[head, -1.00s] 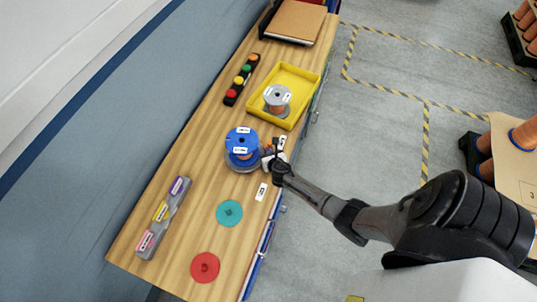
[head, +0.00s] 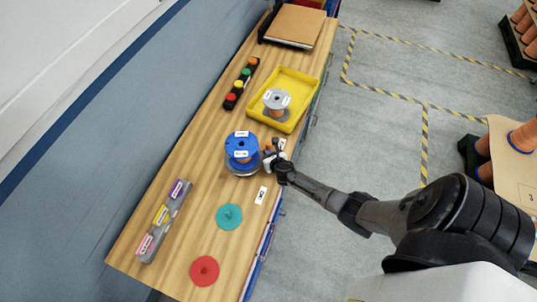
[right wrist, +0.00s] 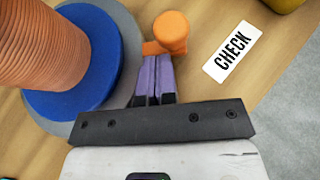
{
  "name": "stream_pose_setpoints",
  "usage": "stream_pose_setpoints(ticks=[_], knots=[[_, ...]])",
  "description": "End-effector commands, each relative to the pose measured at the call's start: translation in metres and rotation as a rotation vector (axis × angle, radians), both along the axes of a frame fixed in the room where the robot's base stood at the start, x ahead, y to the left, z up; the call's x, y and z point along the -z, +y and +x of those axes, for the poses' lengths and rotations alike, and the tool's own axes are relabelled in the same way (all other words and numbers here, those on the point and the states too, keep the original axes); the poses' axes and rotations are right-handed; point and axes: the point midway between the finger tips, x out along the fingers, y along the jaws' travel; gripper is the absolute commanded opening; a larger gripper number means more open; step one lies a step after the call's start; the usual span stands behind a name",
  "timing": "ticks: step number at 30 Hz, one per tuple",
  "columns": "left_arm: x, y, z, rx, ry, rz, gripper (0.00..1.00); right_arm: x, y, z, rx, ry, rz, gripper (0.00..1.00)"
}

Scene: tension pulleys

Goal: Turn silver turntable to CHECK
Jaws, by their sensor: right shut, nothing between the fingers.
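The silver turntable (head: 236,171) is a grey disc on the bench, mostly hidden under a blue spool (head: 237,142) wound with orange-brown material. The disc (right wrist: 130,38) shows beside the spool's blue flange in the right wrist view. An orange knob (right wrist: 171,31) stands at the turntable's right edge. My right gripper (head: 270,153) is at that edge. Its purple fingers (right wrist: 153,72) are shut and empty, with their tips right by the knob; contact is unclear. The CHECK label (right wrist: 232,51) lies on the bench right of the knob. My left gripper is not in view.
A yellow tray (head: 316,76) with a grey spool (head: 276,101) stands behind. Another white label (head: 261,195), a teal disc (head: 229,217) and a red disc (head: 204,271) lie in front. A button strip (head: 238,84) and grey labelled block (head: 166,220) are at left. Open floor lies right.

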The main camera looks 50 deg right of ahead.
Motion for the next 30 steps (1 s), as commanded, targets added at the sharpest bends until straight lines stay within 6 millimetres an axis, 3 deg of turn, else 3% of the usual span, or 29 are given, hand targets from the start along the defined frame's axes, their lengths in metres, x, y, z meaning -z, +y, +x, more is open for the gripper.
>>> stream_pose_setpoints(ticks=[8,14,21,30], knots=[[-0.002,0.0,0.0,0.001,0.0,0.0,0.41,0.001,0.003,-0.007,-0.002,0.002,0.0,0.0],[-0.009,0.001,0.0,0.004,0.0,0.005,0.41,0.0,0.018,-0.031,-0.014,0.005,0.0,0.0],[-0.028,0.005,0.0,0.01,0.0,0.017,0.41,-0.027,0.037,-0.067,-0.015,0.002,-0.001,0.0],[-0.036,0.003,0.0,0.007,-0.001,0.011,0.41,-0.045,0.054,-0.097,-0.014,0.002,0.0,0.0]])
